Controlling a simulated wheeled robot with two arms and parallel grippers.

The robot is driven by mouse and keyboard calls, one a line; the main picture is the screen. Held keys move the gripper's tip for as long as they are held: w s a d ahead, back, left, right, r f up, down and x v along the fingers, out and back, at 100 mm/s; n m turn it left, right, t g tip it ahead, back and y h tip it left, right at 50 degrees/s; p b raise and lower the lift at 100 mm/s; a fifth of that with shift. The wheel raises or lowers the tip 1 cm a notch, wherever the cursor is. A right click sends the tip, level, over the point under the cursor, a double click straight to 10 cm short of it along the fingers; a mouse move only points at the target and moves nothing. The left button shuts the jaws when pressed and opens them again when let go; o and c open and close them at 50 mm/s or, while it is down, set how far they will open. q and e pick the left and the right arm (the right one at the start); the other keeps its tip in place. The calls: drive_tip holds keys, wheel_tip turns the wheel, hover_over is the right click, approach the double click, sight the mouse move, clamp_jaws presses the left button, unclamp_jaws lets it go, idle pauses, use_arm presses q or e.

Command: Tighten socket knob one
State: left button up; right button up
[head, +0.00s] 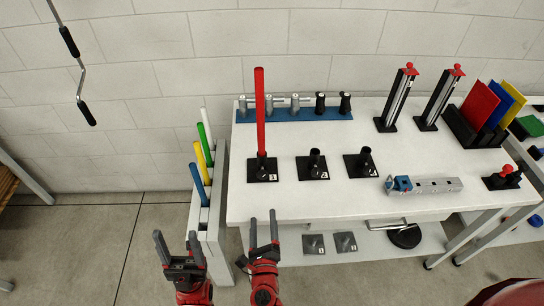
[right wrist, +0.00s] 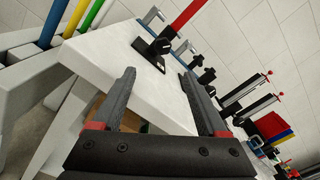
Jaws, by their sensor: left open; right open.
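Three black sockets on square plates stand in a row on the white table (head: 300,205). The left socket (head: 262,172) holds a tall upright red rod (head: 260,110); the middle socket (head: 313,168) and right socket (head: 361,164) hold no rod. Their plates carry small white labels, too small to read surely. The left socket also shows in the right wrist view (right wrist: 155,50), beyond the fingertips. I cannot make out its knob clearly. My right gripper (head: 263,225) is open and empty at the table's front left edge, short of that socket. My left gripper (head: 176,243) is open and empty, left of the table.
A rack (head: 212,220) with blue, yellow, green and white rods stands left of the table. A blue strip (head: 295,115) with clamps lies at the back. A grey block with a blue part (head: 425,187) lies right of the sockets. The table's front left is clear.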

drive_tip(key=shift+w+d+r, duration=0.2)
drive_tip(key=shift+w, duration=0.15)
drive_tip(key=p, duration=0.1)
approach(263, 177)
drive_tip(key=w, duration=1)
drive_tip(key=shift+w, duration=0.2)
clamp_jaws()
